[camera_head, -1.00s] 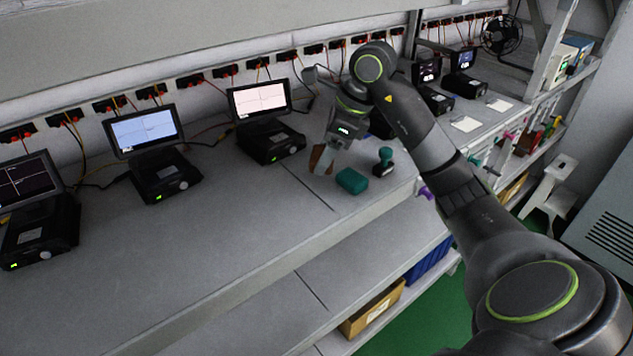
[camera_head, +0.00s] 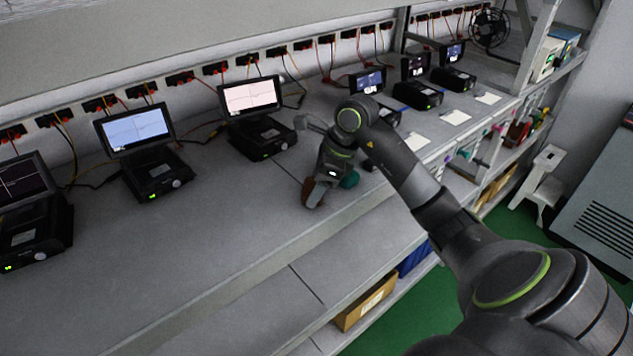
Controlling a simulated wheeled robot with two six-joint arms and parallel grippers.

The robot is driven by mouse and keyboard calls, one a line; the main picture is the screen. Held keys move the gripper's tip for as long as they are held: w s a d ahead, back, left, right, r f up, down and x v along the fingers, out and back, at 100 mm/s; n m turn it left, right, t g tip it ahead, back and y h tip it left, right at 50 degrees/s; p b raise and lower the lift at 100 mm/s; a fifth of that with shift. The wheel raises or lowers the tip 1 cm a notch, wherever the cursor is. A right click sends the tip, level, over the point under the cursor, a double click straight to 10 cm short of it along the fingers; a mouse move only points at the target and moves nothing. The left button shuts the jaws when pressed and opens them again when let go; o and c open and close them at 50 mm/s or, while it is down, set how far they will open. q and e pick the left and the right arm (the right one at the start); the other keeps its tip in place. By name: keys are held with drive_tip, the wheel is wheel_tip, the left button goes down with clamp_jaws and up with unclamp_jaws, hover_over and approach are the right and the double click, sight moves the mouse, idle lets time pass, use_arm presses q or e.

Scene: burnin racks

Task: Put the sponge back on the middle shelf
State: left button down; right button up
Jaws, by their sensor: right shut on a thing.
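My right gripper (camera_head: 313,193) is low over the grey shelf (camera_head: 225,228) that bears the devices, near its front edge. It is shut on a small brown block (camera_head: 307,188), which seems to be the sponge; the gripper covers part of it. I cannot tell whether the block touches the shelf. A teal block (camera_head: 350,179) lies just right of the gripper, partly hidden behind it. My left gripper is not in view.
Black devices with screens, such as one with a pale screen (camera_head: 250,97), line the back of this shelf. The shelf is bare left of the gripper. A lower shelf bears a cardboard box (camera_head: 366,302) and a blue bin (camera_head: 414,258). A white step stool (camera_head: 541,185) stands right.

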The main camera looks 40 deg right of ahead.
drive_tip(key=shift+f, duration=0.2)
drive_tip(key=o, duration=0.9)
drive_tip(key=shift+r, duration=0.1)
drive_tip(key=shift+o, duration=0.2)
drive_tip(key=shift+r, duration=0.2)
drive_tip(key=shift+d+r, duration=0.1)
drive_tip(key=shift+r, duration=0.1)
drive_tip(key=b+v, duration=0.3)
drive_tip(key=v, duration=0.8)
drive_tip(key=shift+r, duration=0.2)
